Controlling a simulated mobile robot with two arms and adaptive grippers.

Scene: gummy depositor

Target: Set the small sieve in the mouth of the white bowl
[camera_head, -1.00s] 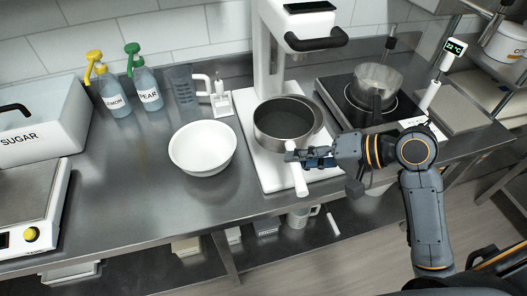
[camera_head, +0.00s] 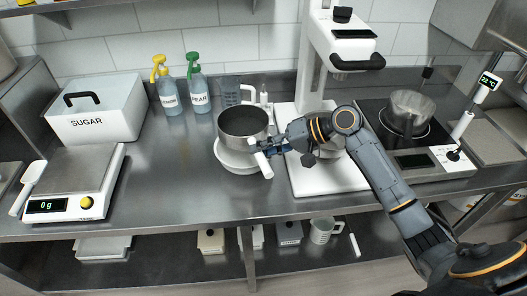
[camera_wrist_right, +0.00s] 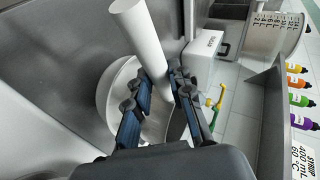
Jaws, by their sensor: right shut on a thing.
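The small sieve (camera_head: 243,121) is a round metal vessel with a dark inside and a thick white handle (camera_head: 262,164). My right gripper (camera_head: 264,146) is shut on it at the handle side. The sieve is upright over the white bowl (camera_head: 234,163) and hides most of its mouth; I cannot tell whether it touches the rim. In the right wrist view the white handle (camera_wrist_right: 139,36) runs up past my right gripper's fingers (camera_wrist_right: 160,93), and the white bowl (camera_wrist_right: 106,98) shows behind them. My left gripper is not in view.
A white stand (camera_head: 310,172) is right of the bowl, and a pot (camera_head: 410,112) sits on the hotplate. Two spray bottles (camera_head: 170,94) and a measuring jug (camera_head: 229,92) stand behind. The scale (camera_head: 75,185) and sugar box (camera_head: 98,113) are left, with clear counter between.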

